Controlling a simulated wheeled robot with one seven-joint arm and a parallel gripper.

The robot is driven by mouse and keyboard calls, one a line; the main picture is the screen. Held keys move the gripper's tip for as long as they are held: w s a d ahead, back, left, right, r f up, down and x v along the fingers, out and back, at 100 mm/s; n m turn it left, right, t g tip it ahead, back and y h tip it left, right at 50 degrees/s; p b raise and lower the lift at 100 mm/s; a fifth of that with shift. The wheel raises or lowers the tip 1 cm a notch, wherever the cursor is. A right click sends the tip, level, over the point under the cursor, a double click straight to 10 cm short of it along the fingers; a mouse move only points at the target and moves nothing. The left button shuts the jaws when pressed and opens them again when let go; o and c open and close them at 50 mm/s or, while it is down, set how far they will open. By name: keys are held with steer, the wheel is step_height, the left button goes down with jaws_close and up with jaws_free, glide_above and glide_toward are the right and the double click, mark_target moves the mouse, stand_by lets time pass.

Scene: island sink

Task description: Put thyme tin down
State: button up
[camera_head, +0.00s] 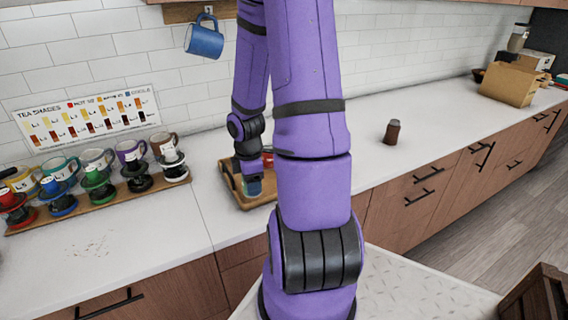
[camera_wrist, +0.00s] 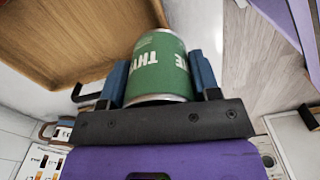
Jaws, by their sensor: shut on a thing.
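The thyme tin (camera_wrist: 160,65) is a green can with white lettering and silver rims. It fills the middle of the wrist view, lying between the blue fingers of my gripper (camera_wrist: 160,75), which is shut on it. In the head view, my gripper (camera_head: 253,180) is low over the wooden tray (camera_head: 229,181) on the counter, partly hidden by my purple arm. The tray also shows at the upper left of the wrist view (camera_wrist: 60,40). I cannot tell whether the tin touches the tray.
A red item (camera_head: 267,158) shows behind my gripper, mostly hidden. A rack (camera_head: 125,198) of several mugs and coloured drippers stands at left. A small brown jar (camera_head: 392,132) is on the clear right counter. A blue mug (camera_head: 205,40) hangs above.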

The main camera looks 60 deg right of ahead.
steer(key=w+d, duration=0.3)
steer(key=w, duration=0.1)
steer(key=w+d+f, duration=0.1)
steer(key=w+d, duration=0.2)
steer(key=d, duration=0.1)
steer(key=w+d, duration=0.3)
steer(key=w, duration=0.1)
steer(key=shift+w+d+f, duration=0.2)
steer(key=shift+w+d, duration=0.15)
steer(key=shift+w, duration=0.1)
steer(key=shift+f, duration=1.8)
steer(key=shift+f, duration=0.1)
steer(key=o, duration=0.9)
steer(key=shift+o, duration=0.2)
